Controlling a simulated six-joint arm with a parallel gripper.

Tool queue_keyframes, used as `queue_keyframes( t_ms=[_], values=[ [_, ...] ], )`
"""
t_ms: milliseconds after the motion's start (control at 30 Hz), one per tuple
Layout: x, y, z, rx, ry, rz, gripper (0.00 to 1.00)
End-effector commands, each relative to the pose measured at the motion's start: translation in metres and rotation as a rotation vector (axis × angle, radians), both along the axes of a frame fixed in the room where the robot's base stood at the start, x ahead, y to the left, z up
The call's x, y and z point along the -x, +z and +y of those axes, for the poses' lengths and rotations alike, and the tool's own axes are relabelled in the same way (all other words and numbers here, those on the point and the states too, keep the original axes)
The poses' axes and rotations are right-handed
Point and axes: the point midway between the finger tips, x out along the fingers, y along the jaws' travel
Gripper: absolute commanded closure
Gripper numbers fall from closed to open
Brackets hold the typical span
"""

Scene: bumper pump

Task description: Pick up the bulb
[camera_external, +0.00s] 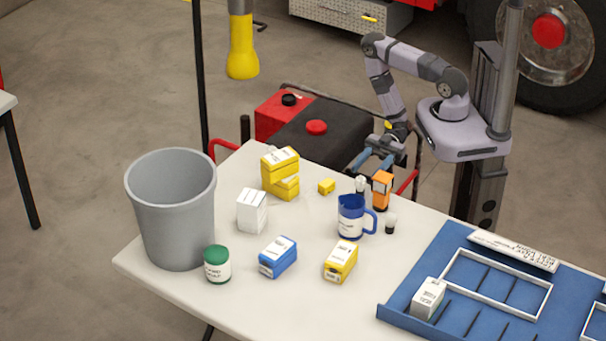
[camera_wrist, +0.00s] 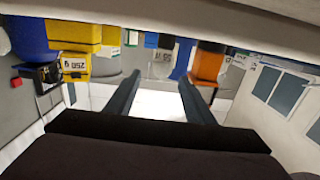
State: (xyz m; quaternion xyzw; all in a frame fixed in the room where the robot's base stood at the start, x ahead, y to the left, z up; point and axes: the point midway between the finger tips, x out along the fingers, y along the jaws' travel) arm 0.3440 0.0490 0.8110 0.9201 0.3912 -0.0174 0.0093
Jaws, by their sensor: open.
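Two small white items stand near the blue jug (camera_external: 350,218): a white one (camera_external: 360,184) just behind it, and a white-topped one with a dark lower part (camera_external: 390,223) to its right. Either could be the bulb; they are too small to tell. My gripper (camera_external: 368,169) is open at the far table edge, behind the first white item and left of the orange box (camera_external: 381,190). In the wrist view, my gripper's two fingers (camera_wrist: 162,82) are apart with nothing seen held between them. The blue jug (camera_wrist: 183,58) and orange box (camera_wrist: 207,66) show beyond the fingers.
A grey bin (camera_external: 172,215) stands at the left. Yellow boxes (camera_external: 280,175), a white box (camera_external: 252,211), a green-lidded jar (camera_external: 217,264), a blue box (camera_external: 278,257) and a yellow box (camera_external: 341,262) are spread over the white table (camera_external: 310,300). A blue tray (camera_external: 400,308) lies at the right.

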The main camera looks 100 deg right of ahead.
Motion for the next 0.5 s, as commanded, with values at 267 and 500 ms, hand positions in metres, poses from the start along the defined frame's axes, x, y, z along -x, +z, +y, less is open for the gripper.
queue_keyframes(
  t_ms=[267,500],
  values=[
    [-0.004,0.000,0.021,-0.032,-0.117,-0.023,0.51],
    [-0.005,-0.002,0.022,-0.028,-0.136,-0.026,0.51]
  ],
)
